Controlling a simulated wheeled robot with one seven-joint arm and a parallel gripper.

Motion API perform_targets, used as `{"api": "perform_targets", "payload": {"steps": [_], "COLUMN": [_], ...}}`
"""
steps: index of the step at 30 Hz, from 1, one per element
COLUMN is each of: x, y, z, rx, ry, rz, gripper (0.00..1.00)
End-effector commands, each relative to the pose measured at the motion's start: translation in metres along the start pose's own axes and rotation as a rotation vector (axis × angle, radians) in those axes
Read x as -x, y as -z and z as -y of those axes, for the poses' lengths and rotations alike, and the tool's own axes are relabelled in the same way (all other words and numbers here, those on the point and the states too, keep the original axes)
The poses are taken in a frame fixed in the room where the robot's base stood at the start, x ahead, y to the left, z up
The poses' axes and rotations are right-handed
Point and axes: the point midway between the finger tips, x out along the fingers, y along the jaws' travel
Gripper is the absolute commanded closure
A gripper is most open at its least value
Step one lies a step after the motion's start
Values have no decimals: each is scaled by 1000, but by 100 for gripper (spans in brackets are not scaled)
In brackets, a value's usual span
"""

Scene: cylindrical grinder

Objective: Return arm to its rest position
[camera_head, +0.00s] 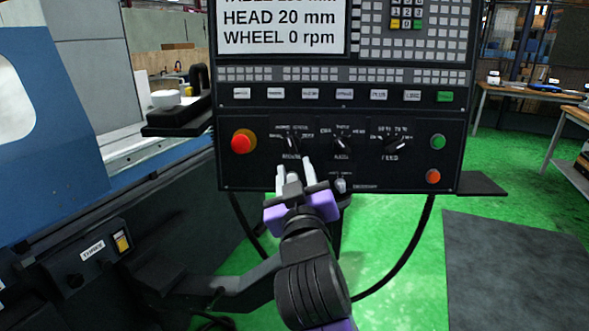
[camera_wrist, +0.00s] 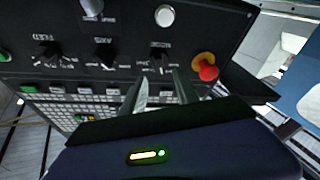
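My gripper (camera_head: 293,172) is in front of the lower part of the black control panel (camera_head: 318,158), with its fingertips just below the left rotary knob (camera_head: 291,142). The two light fingers look apart, with nothing seen between them. In the wrist view, my gripper (camera_wrist: 162,84) also shows its fingers spread in front of the panel's knobs and key rows. My arm reaches up from the bottom of the head view. Whether the fingertips touch the panel cannot be told.
A red emergency stop button (camera_head: 242,142) sits left of my gripper. Green (camera_head: 437,142) and orange (camera_head: 433,176) buttons are at the panel's right. The blue and grey machine (camera_head: 85,120) stands at left. Green floor, a dark mat (camera_head: 515,270) and a workbench (camera_head: 530,92) lie to the right.

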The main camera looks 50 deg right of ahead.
Motion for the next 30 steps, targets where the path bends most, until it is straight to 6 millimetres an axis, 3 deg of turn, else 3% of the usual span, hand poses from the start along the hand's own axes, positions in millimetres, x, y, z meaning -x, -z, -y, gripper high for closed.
{"api": "perform_targets", "payload": {"steps": [14, 20, 23, 30], "x": [0, 3, 18, 69], "y": [2, 34, 40, 15], "z": [0, 10, 25, 61], "rx": [2, -27, -50, -93], "ry": [0, 48, 118, 291], "rz": [-8, -133, -212, -290], "gripper": [64, 64, 64, 64]}}
